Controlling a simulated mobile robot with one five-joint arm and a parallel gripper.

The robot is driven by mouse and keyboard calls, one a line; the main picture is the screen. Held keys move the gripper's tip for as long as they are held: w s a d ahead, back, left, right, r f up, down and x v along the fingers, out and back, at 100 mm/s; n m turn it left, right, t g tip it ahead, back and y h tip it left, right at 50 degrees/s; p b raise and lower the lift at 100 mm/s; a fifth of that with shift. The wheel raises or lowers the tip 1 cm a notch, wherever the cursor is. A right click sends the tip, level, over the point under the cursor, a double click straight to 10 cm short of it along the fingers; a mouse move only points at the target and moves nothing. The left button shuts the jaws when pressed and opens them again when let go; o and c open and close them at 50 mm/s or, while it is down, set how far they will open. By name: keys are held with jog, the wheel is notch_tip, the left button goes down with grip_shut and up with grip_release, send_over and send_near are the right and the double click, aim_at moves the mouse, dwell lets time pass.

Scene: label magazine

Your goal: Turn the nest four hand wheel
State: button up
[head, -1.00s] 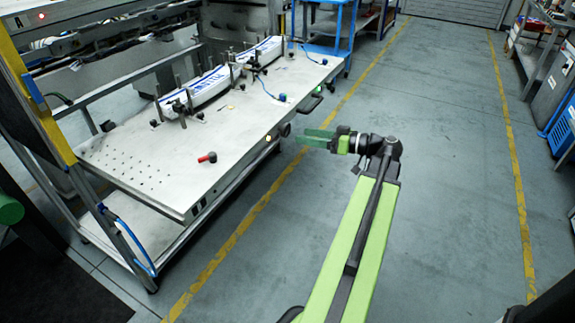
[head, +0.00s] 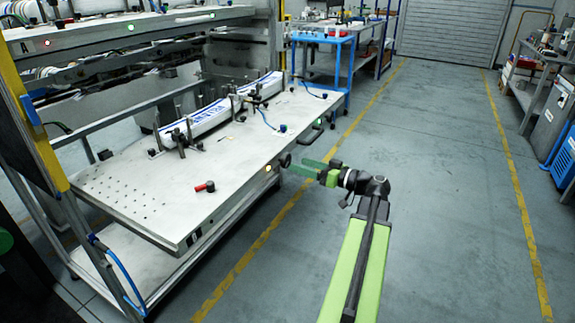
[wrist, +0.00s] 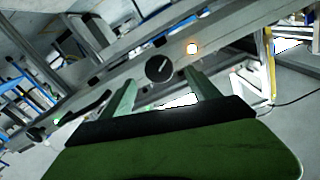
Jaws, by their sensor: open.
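A dark round hand wheel (head: 285,159) sits on the front edge of the steel table. In the wrist view the hand wheel (wrist: 159,69) faces me, with a pale pointer line slanting up to the right. I cannot read any nest number. My gripper (head: 297,166) is open, its green fingers pointing left at the wheel and close to it. In the wrist view the fingers of my gripper (wrist: 160,85) stand either side below the wheel, with nothing between them. I see no clear contact.
An orange lit lamp (head: 268,169) is beside the wheel. A dark handle (head: 317,132) juts from the same edge. The table (head: 120,187) carries a red-tipped lever (head: 205,186) and a long white printed piece (head: 208,116) among posts. Floor to the right is clear.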

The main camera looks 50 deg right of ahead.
aim_at(288, 161)
jog(key=x, duration=0.5)
jog(key=shift+s, duration=0.1)
